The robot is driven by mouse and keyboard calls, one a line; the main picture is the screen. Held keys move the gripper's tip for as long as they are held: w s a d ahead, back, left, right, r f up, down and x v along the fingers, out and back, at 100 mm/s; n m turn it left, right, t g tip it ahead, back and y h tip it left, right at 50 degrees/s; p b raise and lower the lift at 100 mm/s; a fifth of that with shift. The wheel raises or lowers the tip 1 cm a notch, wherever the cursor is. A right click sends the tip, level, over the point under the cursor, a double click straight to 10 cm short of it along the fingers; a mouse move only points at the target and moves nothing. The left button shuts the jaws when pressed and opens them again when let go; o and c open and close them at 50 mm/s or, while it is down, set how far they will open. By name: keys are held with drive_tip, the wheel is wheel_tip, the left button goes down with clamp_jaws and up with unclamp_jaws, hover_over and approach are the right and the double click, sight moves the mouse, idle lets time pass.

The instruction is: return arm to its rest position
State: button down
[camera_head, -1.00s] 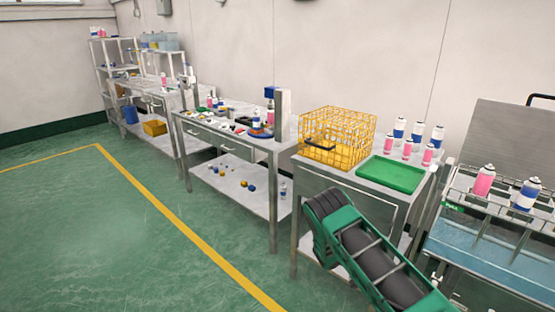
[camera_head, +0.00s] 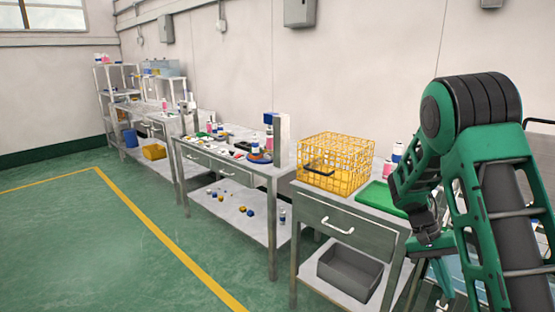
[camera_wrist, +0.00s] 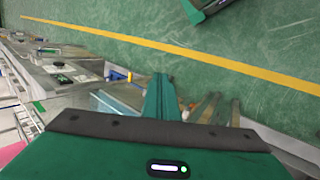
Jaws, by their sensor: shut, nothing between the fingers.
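My arm (camera_head: 480,150) is folded up at the right of the head view, its green and black elbow raised high. Its wrist end (camera_head: 424,232) hangs in front of the right side of the bench with the yellow basket. My gripper (camera_wrist: 161,92) shows in the wrist view as a green palm with green fingers beyond it. It is shut and empty, pointing over the floor and benches. The fingertips are hard to make out in the head view.
A yellow wire basket (camera_head: 335,150) and a green tray (camera_head: 376,197) stand on the near bench, with a grey bin (camera_head: 350,272) below. Another bench (camera_head: 225,150) holds small parts. The floor (camera_head: 90,240) at the left is clear. My arm hides most cans.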

drive_tip(key=s+r+t+y, duration=0.3)
drive_tip(key=s+r, duration=0.8)
drive_tip(key=s, duration=0.1)
drive_tip(key=s+a+r+t, duration=0.1)
drive_tip(key=s+a, duration=0.1)
drive_tip(key=s, duration=0.5)
drive_tip(key=s+a+r+n+t+y, duration=0.1)
drive_tip(key=s+a+r, duration=0.1)
drive_tip(key=s, duration=0.5)
drive_tip(key=shift+a+r+t, duration=0.3)
drive_tip(key=shift+a, duration=0.45)
drive_tip(key=shift+w+f, duration=0.25)
drive_tip(key=shift+w, duration=0.45)
